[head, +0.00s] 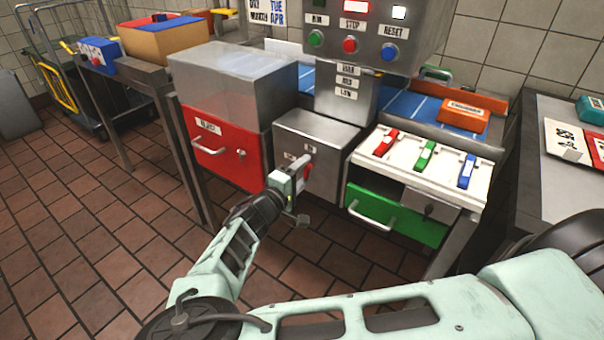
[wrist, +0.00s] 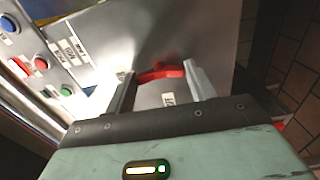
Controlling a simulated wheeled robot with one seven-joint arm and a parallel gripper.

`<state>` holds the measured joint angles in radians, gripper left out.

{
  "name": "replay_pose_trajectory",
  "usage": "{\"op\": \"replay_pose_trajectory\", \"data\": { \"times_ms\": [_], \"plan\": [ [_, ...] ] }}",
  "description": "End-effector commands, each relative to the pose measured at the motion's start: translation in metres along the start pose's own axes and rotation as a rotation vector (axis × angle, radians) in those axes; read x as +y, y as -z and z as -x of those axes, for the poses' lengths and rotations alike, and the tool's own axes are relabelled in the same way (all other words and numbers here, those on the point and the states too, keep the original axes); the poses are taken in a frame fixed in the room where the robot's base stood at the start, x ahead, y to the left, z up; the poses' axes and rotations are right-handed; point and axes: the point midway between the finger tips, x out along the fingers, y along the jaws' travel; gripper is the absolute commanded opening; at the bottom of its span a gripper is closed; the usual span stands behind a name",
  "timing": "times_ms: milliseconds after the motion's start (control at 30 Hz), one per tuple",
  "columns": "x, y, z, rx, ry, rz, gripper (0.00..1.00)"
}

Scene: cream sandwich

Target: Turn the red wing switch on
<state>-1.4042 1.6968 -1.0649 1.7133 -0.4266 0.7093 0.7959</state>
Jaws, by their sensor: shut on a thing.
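The red wing switch (wrist: 160,72) is on the front of a grey metal box (head: 318,130). In the wrist view its wing lies roughly crosswise between my two fingers. My gripper (wrist: 160,75) is shut on the switch, with a finger at each end of the wing. In the head view my gripper (head: 304,165) is against the front of the box, and only a bit of red shows beside the fingers. A small label (wrist: 168,99) sits near the switch, partly between the fingers; I cannot read it.
A red drawer (head: 225,145) is left of the box, and a green drawer (head: 390,215) is to the right. Above the green drawer are red, green and blue sliders on a white panel (head: 400,150). A button panel (head: 350,35) hangs above.

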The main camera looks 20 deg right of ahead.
Motion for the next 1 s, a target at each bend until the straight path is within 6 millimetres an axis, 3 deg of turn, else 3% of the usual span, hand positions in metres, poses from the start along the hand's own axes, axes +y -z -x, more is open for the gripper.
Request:
{"op": "replay_pose_trajectory", "data": {
  "times_ms": [200,233,300,667,833,1000],
  "plan": [
    [-0.001,0.000,0.000,-0.001,0.002,-0.002,0.32],
    [-0.001,0.000,0.000,-0.001,0.002,-0.002,0.63],
    [-0.001,0.000,0.000,-0.001,0.002,-0.002,0.76],
    [-0.001,0.000,0.005,0.001,0.002,-0.001,0.76],
    [-0.001,0.001,0.032,0.004,0.003,-0.001,0.76],
    [-0.002,0.001,0.071,0.005,0.004,-0.002,0.76]
  ]
}}
